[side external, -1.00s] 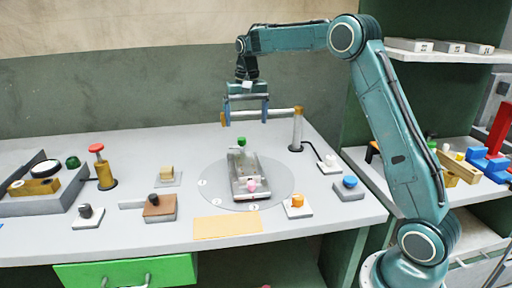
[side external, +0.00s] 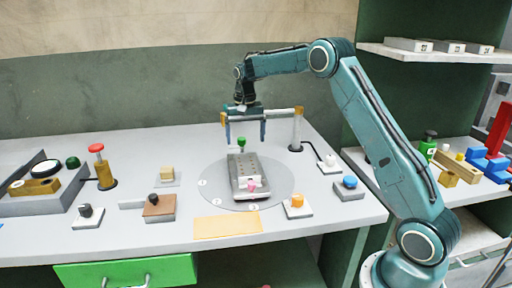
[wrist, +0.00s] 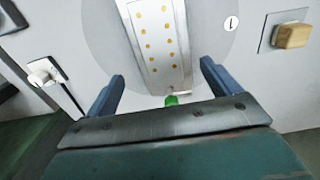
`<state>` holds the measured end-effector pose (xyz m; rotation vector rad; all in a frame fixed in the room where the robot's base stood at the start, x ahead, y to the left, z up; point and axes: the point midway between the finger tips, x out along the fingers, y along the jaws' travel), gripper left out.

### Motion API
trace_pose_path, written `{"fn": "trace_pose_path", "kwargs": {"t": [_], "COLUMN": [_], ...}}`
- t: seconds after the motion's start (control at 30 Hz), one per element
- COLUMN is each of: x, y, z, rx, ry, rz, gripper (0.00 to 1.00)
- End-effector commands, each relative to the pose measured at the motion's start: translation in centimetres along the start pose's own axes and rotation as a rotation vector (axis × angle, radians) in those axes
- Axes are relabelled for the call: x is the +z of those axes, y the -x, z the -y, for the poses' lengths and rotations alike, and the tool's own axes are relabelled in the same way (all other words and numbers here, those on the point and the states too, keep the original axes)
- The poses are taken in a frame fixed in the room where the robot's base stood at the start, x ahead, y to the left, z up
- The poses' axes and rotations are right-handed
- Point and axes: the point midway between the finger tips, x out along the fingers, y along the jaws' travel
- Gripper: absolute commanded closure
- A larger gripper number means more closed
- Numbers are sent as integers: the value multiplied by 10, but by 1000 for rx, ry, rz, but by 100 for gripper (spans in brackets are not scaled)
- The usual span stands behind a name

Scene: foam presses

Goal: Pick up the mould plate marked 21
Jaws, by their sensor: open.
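No number 21 can be read in either view, so I cannot tell which thing is the marked plate. Three pale grey blocks with small dark marks, (side external: 407,44), (side external: 447,47) and (side external: 479,49), lie in a row on the upper right shelf. A long grey block with rows of dots (side external: 246,168) lies on the round turntable (side external: 280,185); it also shows in the wrist view (wrist: 160,40), its dots yellowish. My gripper (side external: 246,141) is open and empty above the far end of that block, near a green knob (side external: 241,142). Its blue fingers show in the wrist view (wrist: 162,85).
An orange-knobbed block (side external: 297,205), a blue button (side external: 349,183) and a brown block (side external: 159,208) stand around the turntable. A red-topped post (side external: 98,165) is further left. Other parts fill the lower right shelf.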

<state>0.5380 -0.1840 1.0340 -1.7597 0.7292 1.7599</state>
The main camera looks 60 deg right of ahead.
Motion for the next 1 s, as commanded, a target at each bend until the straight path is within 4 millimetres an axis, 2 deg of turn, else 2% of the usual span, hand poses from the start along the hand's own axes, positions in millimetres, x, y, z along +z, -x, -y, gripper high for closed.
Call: {"fn": "trace_pose_path", "kwargs": {"t": [0.03,0.23,0.4,0.67,1.0], "x": [1,1,0,0,0], "y": [-9,-35,-44,-47,-80], "z": [0,0,0,0,0], "rx": [2,1,0,0,1], "ry": [0,0,0,0,0], "rz": [4,3,1,0,2], "gripper": [11,11,11,11,11]}}
